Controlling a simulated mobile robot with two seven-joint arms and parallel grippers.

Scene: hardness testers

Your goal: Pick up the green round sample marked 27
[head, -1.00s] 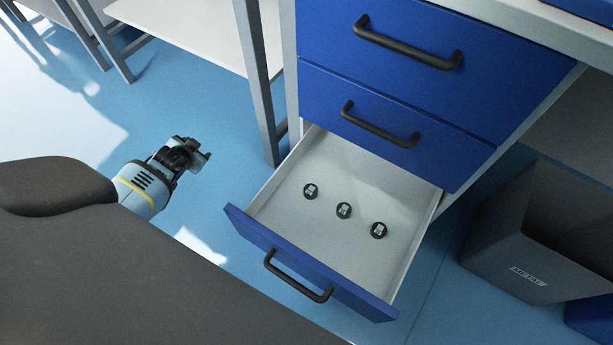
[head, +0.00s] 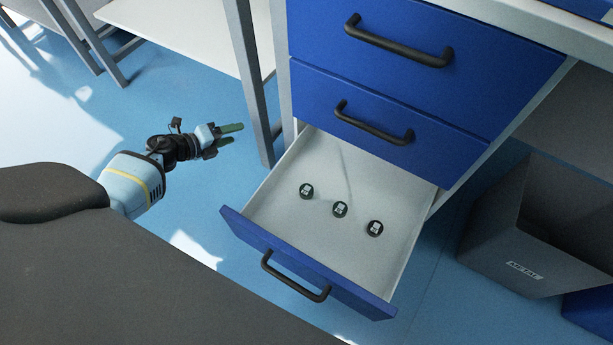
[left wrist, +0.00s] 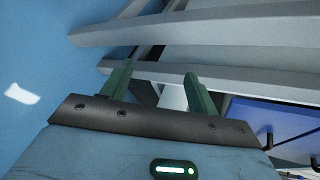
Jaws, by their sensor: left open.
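Three small dark round samples with white labels lie in a slanting row on the floor of the open bottom drawer (head: 300,232): a left one (head: 306,191), a middle one (head: 340,209) and a right one (head: 375,228). The labels are too small to read, and I cannot tell which is marked 27. My left gripper (head: 238,134) is in the air to the left of the drawer, open and empty, with its green fingers pointing right. In the left wrist view its two fingers (left wrist: 158,82) stand apart with nothing between them. My right gripper is not in view.
Two shut blue drawers with black handles are above the open one, the lower one here (head: 375,122). A grey metal leg (head: 250,85) stands close to my left gripper. A dark bin labelled METAL (head: 540,225) is at the right. Blue floor lies left of the drawer.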

